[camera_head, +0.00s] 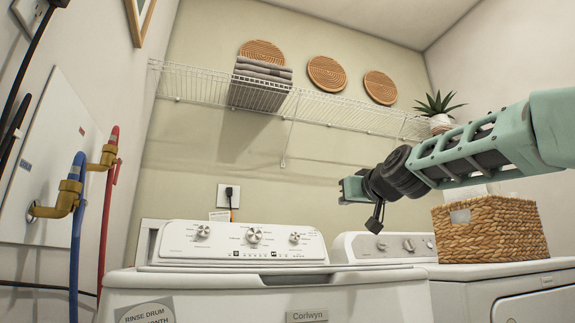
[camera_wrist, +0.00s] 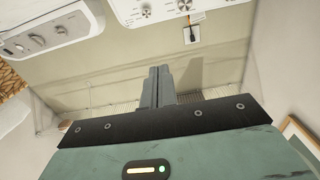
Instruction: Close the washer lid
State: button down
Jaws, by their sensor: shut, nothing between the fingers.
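The white washer (camera_head: 250,295) stands in front of me, with its control panel (camera_head: 240,242) at the back. Its top is seen almost edge-on, and no raised lid shows above it. A dark gap shows near the middle of the top edge; I cannot tell the lid's exact position. My gripper (camera_head: 350,190) is in the air above and behind the right part of the washer, apart from it. In the wrist view my gripper (camera_wrist: 158,86) has its fingers together with nothing between them. That view is upside down, with the washer's panel (camera_wrist: 150,10) at its top.
A second white machine (camera_head: 520,280) stands at the right, with a wicker basket (camera_head: 490,230) on it. A wire shelf (camera_head: 300,105) holds folded grey towels (camera_head: 262,83). Blue (camera_head: 76,220) and red (camera_head: 108,200) hoses run along the left wall. Space above the washer is free.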

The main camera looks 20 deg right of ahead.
jog(key=b, duration=1)
send_over(359, 267)
notch_tip(359, 267, down, 9)
jog(key=shift+w+f, duration=0.1)
jog(key=shift+f, duration=0.1)
jog(key=s, duration=0.7)
jog(key=shift+s+b, duration=0.25)
jog(key=shift+b, duration=0.2)
